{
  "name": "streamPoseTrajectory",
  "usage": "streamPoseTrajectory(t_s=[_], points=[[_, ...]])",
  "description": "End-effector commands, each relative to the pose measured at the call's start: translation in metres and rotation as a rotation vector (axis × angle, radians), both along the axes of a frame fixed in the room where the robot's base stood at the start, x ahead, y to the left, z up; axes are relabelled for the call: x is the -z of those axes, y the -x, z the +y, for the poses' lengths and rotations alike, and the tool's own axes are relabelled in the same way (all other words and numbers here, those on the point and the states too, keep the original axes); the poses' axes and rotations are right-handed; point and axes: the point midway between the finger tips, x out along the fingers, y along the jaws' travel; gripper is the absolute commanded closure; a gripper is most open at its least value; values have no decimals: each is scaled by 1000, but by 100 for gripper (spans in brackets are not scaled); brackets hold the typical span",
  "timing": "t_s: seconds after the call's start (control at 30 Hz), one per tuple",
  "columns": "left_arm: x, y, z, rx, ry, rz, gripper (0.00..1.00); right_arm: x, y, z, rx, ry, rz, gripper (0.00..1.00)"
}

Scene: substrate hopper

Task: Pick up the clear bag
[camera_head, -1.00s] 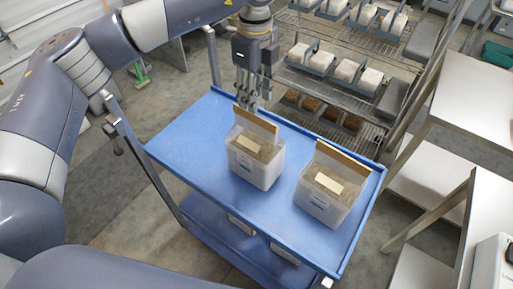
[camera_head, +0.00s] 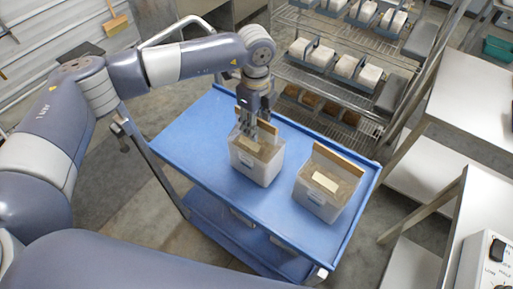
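Two clear, box-shaped bags with tan contents, a pale label on top and an upright tan flap stand on the blue cart (camera_head: 205,140). The left bag (camera_head: 256,165) is near the middle of the cart top; the right bag (camera_head: 322,190) is near its right edge. My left gripper (camera_head: 258,134) points down at the left bag, with its fingertips at the upright flap. The fingers overlap the flap in view. I cannot tell whether they are closed on it. The bag still rests on the cart. My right gripper is not in view.
A wire rack (camera_head: 335,88) with several similar blocks stands behind the cart. Pale steel tables (camera_head: 475,100) are at the right, and a control box (camera_head: 490,262) sits at the lower right. The cart top's left part is clear.

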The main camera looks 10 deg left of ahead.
Motion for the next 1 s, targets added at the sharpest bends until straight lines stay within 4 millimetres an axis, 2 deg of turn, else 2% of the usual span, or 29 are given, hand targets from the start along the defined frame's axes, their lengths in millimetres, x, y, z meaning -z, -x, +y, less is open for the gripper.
streamPoseTrajectory(t_s=[0.03,0.07,0.2,0.67,0.77,1.0], points=[[0,0,0,0,0,0,65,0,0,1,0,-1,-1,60],[0,0,0,1,0,0,70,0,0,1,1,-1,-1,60],[0,0,0,1,0,0,100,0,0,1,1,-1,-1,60],[-8,-2,-1,1,3,-7,100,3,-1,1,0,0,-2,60],[-19,-3,-1,1,5,-10,100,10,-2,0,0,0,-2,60],[-60,-2,-1,1,5,-11,100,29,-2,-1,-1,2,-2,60]])
